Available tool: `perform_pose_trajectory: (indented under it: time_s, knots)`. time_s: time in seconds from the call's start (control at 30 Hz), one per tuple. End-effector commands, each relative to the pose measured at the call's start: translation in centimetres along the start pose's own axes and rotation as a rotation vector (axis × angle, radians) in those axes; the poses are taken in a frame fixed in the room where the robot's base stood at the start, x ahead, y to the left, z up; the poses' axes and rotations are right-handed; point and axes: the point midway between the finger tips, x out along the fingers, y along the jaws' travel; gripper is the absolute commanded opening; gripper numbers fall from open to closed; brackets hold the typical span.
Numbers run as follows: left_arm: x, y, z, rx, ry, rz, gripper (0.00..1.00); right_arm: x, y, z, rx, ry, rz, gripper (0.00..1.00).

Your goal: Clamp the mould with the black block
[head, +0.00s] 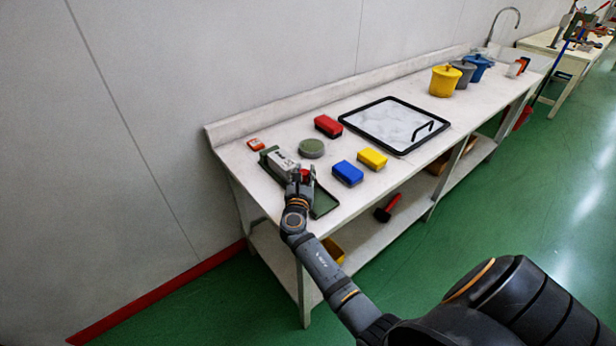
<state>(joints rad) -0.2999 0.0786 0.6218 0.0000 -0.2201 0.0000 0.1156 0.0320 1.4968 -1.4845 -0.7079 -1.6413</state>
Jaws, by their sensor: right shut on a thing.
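A long dark green base (324,203) lies at the near left end of the table, with a grey-white block (280,160) at its far end. My right gripper (302,173) is over the middle of this base, close beside the block. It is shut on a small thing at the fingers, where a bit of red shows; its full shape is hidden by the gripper. I cannot make out a separate black block or tell for sure which thing is the mould. My left gripper is not in view.
A round green dish (312,148), red block (328,126), blue block (347,173) and yellow block (372,159) stand nearby. A small red item (256,144) lies at the left. A black-framed panel (385,123) and yellow pot (444,81) are further along. The table (400,177) has a raised back edge.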

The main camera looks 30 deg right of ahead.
Motion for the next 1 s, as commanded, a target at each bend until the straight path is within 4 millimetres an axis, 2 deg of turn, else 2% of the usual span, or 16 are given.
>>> perform_pose_trajectory:
  time_s: [0.03,0.2,0.53,0.57,0.7,0.73,1.0]
  knots:
    - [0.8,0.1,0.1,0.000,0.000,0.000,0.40,0.9,0.9,0.0,0.003,-0.007,0.002,0.00]
    - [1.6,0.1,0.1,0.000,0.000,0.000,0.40,2.6,2.7,0.1,0.004,-0.006,0.003,0.00]
    - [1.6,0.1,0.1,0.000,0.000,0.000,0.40,2.8,3.0,0.3,0.003,-0.005,0.003,0.00]
    - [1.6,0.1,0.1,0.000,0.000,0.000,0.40,2.8,3.0,0.3,0.003,-0.004,0.003,0.33]
    - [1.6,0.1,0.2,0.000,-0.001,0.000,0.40,2.8,2.9,0.2,0.003,-0.004,0.003,0.52]
    - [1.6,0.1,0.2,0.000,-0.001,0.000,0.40,2.8,2.9,0.2,0.003,-0.004,0.003,0.55]
    - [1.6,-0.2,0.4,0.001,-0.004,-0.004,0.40,2.8,2.9,0.2,0.002,-0.003,0.002,0.55]
